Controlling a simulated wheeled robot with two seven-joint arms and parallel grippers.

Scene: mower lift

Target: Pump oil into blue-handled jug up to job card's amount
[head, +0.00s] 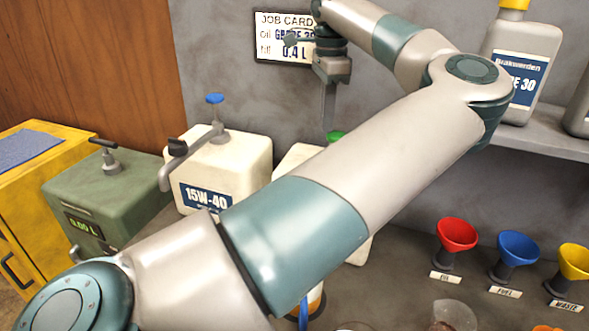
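The job card (270,50) on the back wall reads a grade of 30 and 0.4 L; my arm covers part of it. My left gripper (329,122) points down, its fingertips at or just above a green pump top (336,135); contact is unclear. That pump's white container (294,160) is mostly hidden behind my forearm. A white 15W-40 container (235,165) with a blue-topped pump (214,99) stands left of it. A jug with a blue handle (303,316) and amber colour peeks out below my arm, mostly hidden. My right gripper is out of view.
A green box (110,195) with a 0.00 L display stands left, beside a yellow cabinet (45,180). Red (457,235), blue (519,248) and yellow (574,262) funnels stand right. A GRADE 30-type bottle (522,60) is on the shelf (550,142).

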